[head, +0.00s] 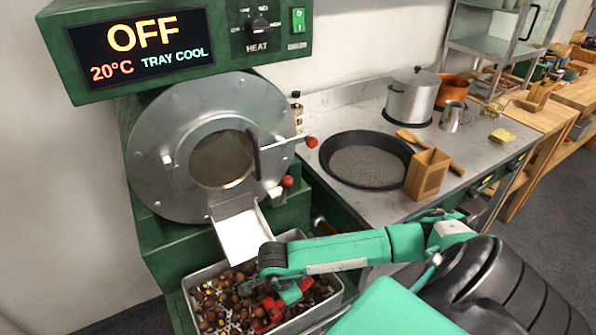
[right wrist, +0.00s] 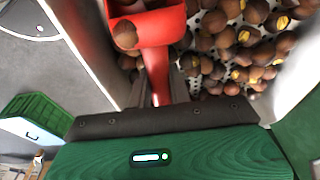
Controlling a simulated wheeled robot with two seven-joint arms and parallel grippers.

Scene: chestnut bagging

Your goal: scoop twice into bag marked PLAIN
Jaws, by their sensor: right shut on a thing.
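A red scoop (right wrist: 160,28) is in my right gripper (right wrist: 158,98), which is shut on its handle. In the right wrist view a chestnut (right wrist: 125,35) sits at the scoop's edge; the rest of the scoop is cut off by the frame. In the head view my right gripper (head: 276,290) reaches down into the metal tray (head: 335,297), with the red scoop (head: 268,312) low among the chestnuts (head: 217,295). The forearm hides part of the tray. I see no bag marked PLAIN. My left gripper is not in view.
The roaster (head: 150,165) stands behind the tray, its chute (head: 243,235) sloping down above the tray. Its display reads OFF, 20°C, TRAY COOL. On the counter are a black pan (head: 368,160), a wooden box (head: 427,173) and a pot (head: 411,98).

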